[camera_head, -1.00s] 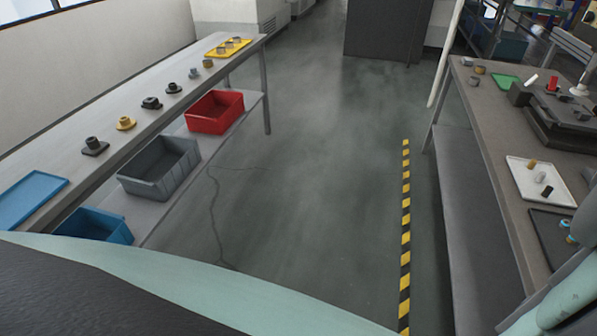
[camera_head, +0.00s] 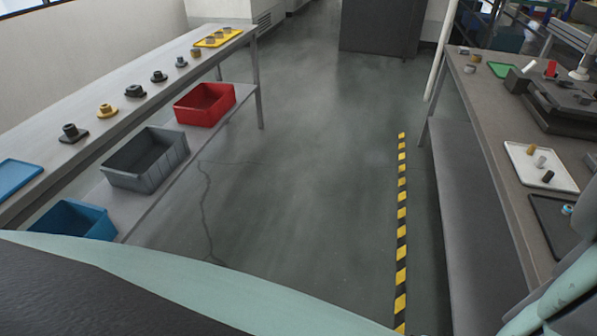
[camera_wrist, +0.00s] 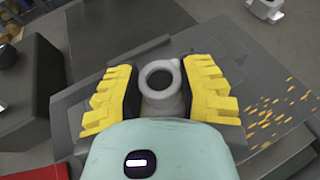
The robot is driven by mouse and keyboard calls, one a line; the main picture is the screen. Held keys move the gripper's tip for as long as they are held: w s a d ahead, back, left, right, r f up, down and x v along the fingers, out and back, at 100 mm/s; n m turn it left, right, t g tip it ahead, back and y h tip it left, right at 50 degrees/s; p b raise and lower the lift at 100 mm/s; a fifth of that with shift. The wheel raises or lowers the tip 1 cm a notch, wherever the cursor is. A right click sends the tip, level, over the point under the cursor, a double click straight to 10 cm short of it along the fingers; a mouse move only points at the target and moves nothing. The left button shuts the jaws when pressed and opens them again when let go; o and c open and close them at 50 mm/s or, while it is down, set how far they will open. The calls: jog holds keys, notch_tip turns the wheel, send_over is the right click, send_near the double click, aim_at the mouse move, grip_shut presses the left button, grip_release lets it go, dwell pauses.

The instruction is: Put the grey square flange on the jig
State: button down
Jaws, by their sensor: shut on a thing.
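My gripper (camera_wrist: 161,84) shows in the wrist view, with yellow-padded fingers shut on a grey flange (camera_wrist: 157,103). The flange's round hub and open bore face the camera. The fingers and my wrist hide most of its base, so its square outline cannot be made out. Beneath it is a grey flat surface with orange marks (camera_wrist: 272,115); whether the flange touches it cannot be told. In the head view a dark stepped fixture (camera_head: 562,106) stands on the right bench; it may be the jig. My gripper is outside the head view.
The left bench holds a blue tray (camera_head: 17,176), several flanges and a yellow tray (camera_head: 208,45). Red (camera_head: 205,108), grey (camera_head: 147,158) and blue (camera_head: 75,218) bins sit below. The right bench carries a white tray (camera_head: 560,183) and green tray (camera_head: 503,70). The middle floor is open.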

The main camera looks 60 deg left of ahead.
jog(key=c, duration=0.6)
grip_release()
jog(key=shift+a+r, duration=0.1)
jog(key=b+v, duration=0.1)
jog(key=v, duration=1.1)
jog(key=shift+w, duration=0.1)
